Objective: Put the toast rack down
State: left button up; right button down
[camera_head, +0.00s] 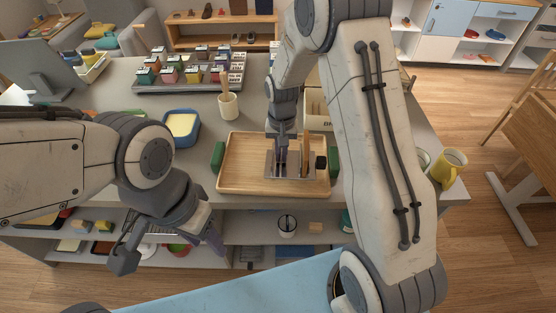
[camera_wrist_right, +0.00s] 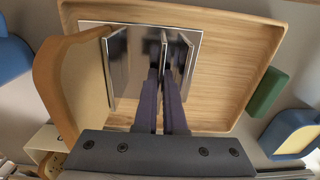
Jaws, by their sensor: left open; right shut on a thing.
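The metal toast rack (camera_head: 296,171) has a flat shiny base and upright dividers. It is inside the wooden tray (camera_head: 240,184), toward its right half; I cannot tell whether its base touches the tray floor. The rack also shows in the right wrist view (camera_wrist_right: 119,66), with a brown toast slice (camera_wrist_right: 75,85) standing at its left side. My right gripper (camera_head: 281,154) points down, its fingers (camera_wrist_right: 163,80) shut on a divider of the rack. My left gripper (camera_head: 170,254) is open and empty, low in front of the counter, apart from the tray.
The tray has green handles (camera_head: 218,157). A blue butter dish (camera_head: 181,128) and a cup with a wooden utensil (camera_head: 228,106) stand behind and left. A yellow mug (camera_head: 448,168) stands at right. The tray's left half is bare.

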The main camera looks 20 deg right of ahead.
jog(key=shift+w+a+f, duration=0.2)
jog(key=shift+a, duration=0.1)
jog(key=shift+f, duration=0.25)
notch_tip(320, 180, down, 3)
jog(key=shift+a+f+p, duration=0.1)
jog(key=shift+f+p, duration=0.05)
jog(key=shift+p, duration=0.5)
jog(key=shift+f, duration=0.15)
jog(key=shift+f, duration=0.1)
jog(key=shift+f, duration=0.1)
jog(key=c, duration=1)
grip_release()
